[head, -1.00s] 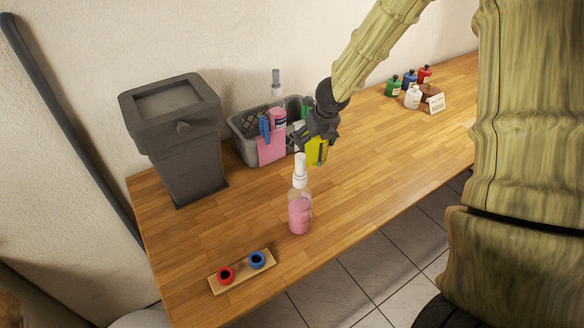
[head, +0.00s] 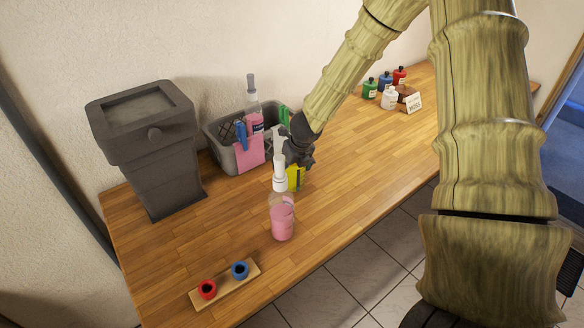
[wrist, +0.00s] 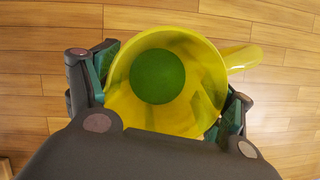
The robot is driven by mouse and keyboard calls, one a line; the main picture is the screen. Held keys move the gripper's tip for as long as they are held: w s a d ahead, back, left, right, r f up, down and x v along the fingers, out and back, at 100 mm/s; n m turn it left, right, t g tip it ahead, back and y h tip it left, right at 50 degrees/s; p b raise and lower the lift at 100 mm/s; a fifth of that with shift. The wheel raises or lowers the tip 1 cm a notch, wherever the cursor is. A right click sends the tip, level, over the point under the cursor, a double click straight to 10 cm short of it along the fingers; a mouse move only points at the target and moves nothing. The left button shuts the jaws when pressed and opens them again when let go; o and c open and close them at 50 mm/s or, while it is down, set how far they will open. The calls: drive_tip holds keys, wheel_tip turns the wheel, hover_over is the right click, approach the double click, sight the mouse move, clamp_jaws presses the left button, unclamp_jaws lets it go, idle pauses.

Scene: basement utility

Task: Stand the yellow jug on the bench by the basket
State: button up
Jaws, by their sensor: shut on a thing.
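The yellow jug (wrist: 201,77) fills the middle of the wrist view, seen from above with its open top and a green round patch inside. Its handle points right. My gripper (wrist: 165,92) is shut on the jug, with one finger on each side. In the head view the jug (head: 295,178) is mostly hidden behind my gripper (head: 296,155) and a spray bottle. It is upright at the right side of the grey basket (head: 222,152), on or just above the wooden bench (head: 350,165); I cannot tell whether it touches.
A spray bottle with pink liquid (head: 282,218) stands just in front of the jug. A dark grey bin (head: 155,150) stands left of the basket. A small board (head: 225,285) with red and blue rings lies at the front. Several small bottles (head: 388,95) stand far back. The bench's right middle is clear.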

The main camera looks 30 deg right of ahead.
drive_tip(key=shift+a+r, duration=0.1)
drive_tip(key=shift+a, duration=0.05)
drive_tip(key=o, duration=1.1)
drive_tip(key=shift+s+r, duration=0.1)
drive_tip(key=shift+r, duration=0.3)
drive_tip(key=p+v, duration=0.2)
drive_tip(key=v, duration=0.9)
drive_tip(key=shift+r, duration=0.1)
